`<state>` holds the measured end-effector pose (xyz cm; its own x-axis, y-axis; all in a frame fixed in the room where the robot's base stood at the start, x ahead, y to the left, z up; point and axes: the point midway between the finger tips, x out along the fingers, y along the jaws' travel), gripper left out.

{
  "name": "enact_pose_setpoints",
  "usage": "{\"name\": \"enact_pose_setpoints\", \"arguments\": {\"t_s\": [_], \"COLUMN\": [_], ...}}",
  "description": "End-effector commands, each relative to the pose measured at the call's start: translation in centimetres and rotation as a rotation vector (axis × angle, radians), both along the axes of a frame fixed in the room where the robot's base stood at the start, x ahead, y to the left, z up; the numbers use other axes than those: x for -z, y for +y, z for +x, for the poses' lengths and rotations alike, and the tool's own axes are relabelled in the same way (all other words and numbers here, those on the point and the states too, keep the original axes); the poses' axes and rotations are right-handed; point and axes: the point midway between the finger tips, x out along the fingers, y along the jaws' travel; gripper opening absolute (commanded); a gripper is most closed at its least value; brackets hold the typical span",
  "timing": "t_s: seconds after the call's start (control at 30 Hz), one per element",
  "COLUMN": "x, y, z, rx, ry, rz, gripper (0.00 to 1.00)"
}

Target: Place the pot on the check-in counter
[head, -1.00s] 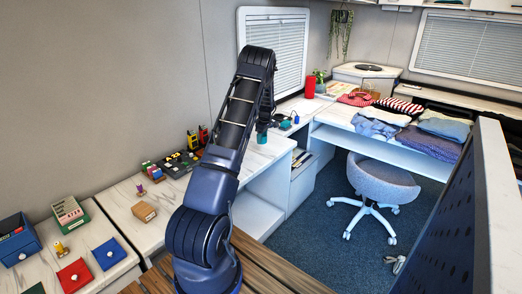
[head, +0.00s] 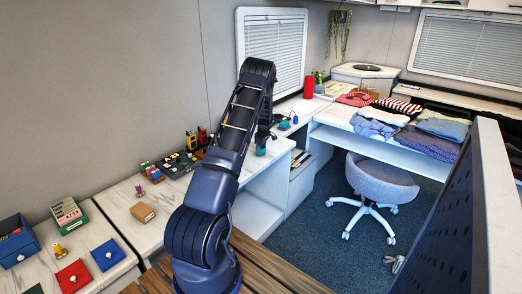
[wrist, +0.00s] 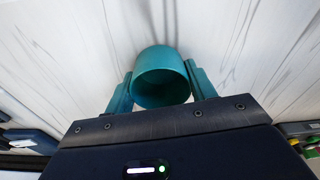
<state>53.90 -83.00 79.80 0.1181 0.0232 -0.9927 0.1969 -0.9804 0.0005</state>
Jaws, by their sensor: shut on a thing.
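The pot (wrist: 160,64) is a teal, round, open-topped vessel in the wrist view. My gripper (wrist: 160,88) is shut on it, with a teal finger on each side. In the head view, a small teal shape (head: 261,150) shows at the end of my arm, partly hidden by the arm. It is over or at the white marbled counter (head: 279,151) along the wall. The wrist view shows the white marbled surface (wrist: 70,60) behind the pot. I cannot tell whether the pot touches it.
A small teal item (head: 284,125) and a blue item (head: 295,119) stand just beyond my gripper. Dark gadgets (head: 178,163) and a cardboard box (head: 143,212) lie to the left. Folded clothes (head: 430,140) cover the right counter. A grey chair (head: 380,182) stands on the floor.

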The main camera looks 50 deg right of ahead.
Motion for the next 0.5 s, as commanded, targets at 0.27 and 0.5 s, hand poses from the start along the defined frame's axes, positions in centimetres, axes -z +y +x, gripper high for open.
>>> {"name": "enact_pose_setpoints", "arguments": {"t_s": [0.27, 0.5], "x": [0.24, 0.18], "y": [0.00, 0.00], "z": [0.00, 0.00], "rx": [0.000, 0.000], "ry": [0.000, 0.000], "rz": [0.000, 0.000], "gripper": [0.77, 0.77]}}
